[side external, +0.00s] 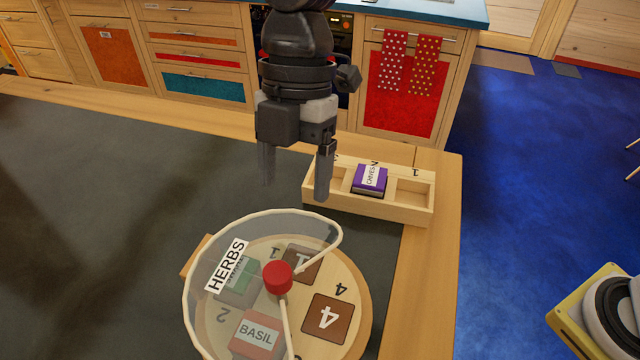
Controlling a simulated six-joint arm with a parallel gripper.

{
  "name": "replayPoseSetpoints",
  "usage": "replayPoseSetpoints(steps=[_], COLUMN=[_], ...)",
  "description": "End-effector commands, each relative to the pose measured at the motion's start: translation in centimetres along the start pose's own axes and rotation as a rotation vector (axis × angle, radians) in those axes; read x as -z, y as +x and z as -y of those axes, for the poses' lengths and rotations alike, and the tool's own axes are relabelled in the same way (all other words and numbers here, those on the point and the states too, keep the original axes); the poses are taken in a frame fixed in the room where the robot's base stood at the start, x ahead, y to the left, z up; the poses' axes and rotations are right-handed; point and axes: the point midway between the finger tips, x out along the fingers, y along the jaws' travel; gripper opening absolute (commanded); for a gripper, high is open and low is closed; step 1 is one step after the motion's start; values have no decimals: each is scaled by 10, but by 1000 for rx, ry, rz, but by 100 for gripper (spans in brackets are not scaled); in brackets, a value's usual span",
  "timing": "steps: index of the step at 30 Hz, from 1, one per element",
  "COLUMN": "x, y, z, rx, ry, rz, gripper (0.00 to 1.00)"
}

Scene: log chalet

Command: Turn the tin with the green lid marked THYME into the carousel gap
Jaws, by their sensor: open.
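A round wooden carousel (354,278) with a red centre knob (278,277) stands at the front of the table. A clear cover (205,262) labelled HERBS spans its left and back; its gap faces right. A green-lidded tin (237,292) sits under the cover at the left, its marking partly hidden and unreadable. An orange-red tin marked BASIL (257,334) is under the cover at the front. My gripper (296,190) is open and empty, pointing down above the table behind the carousel.
A wooden rack (376,208) with three compartments stands behind right; a purple tin marked CHIVES (370,178) sits in the middle one, the outer two empty. Another brown square (302,262) is behind the knob. Dark mat (90,220) at left is clear.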

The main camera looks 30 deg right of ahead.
Motion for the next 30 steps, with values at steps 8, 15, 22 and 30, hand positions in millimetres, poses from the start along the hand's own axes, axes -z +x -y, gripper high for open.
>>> replayPoseSetpoints(steps=[8,15,22,30], x=[44,49,49,50], y=[1,1,8,34], z=[7,8,8,10], rx=[42,47,49,51], ry=[-337,-389,-386,-385], rz=[-40,-48,-48,-47], gripper=[78,78,78,78])
